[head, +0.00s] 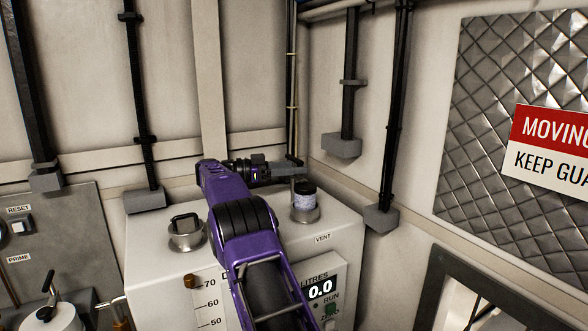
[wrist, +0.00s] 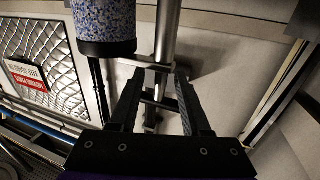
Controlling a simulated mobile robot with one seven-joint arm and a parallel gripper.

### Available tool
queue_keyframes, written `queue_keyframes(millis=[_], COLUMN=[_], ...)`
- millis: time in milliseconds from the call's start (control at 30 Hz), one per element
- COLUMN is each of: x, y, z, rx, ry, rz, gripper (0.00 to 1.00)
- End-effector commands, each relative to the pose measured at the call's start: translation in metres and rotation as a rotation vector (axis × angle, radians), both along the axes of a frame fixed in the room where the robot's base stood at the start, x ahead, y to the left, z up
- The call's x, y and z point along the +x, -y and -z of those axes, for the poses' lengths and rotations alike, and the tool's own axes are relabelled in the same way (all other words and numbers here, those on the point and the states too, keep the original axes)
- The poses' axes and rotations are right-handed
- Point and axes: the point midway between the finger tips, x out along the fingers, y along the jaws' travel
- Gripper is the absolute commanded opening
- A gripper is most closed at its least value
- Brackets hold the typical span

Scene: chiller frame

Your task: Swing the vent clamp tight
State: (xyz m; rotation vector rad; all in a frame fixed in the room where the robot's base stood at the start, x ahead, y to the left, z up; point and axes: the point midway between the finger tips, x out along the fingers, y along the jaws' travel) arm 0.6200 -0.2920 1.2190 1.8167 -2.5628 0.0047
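The vent fitting stands on the white tank top behind the VENT label (head: 322,238). In the wrist view the blue-speckled cylinder (wrist: 105,22) with a black lower band is close by, up and left of the fingers. My gripper (head: 292,169) is just behind and above the cylinder in the head view. In the wrist view my gripper (wrist: 158,82) has its two black fingers apart, with nothing clearly held between them.
A steel cap with a black handle (head: 187,234) sits on the tank top (head: 150,255), left of my arm. Bracketed pipes (head: 348,75) run down the wall behind. A quilted metal panel (head: 490,110) with a red and white sign (head: 550,145) is at right.

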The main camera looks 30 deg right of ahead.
Motion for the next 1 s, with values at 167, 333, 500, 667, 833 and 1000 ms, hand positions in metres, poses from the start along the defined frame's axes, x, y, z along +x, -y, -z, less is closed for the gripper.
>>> queue_keyframes(millis=[167,333,500,667,833,1000], x=[0.001,0.004,0.013,0.02,0.024,0.025], y=[-0.001,-0.009,-0.034,-0.055,-0.067,-0.071], z=[0.001,0.002,0.002,0.002,0.001,0.001], rx=[0.001,0.002,0.002,0.001,0.0,0.001], ry=[-0.001,0.0,0.001,0.0,0.0,-0.001], rz=[-0.002,-0.004,-0.005,-0.002,-0.002,0.0], gripper=[0.47,0.47,0.47,0.47,0.47,0.47])
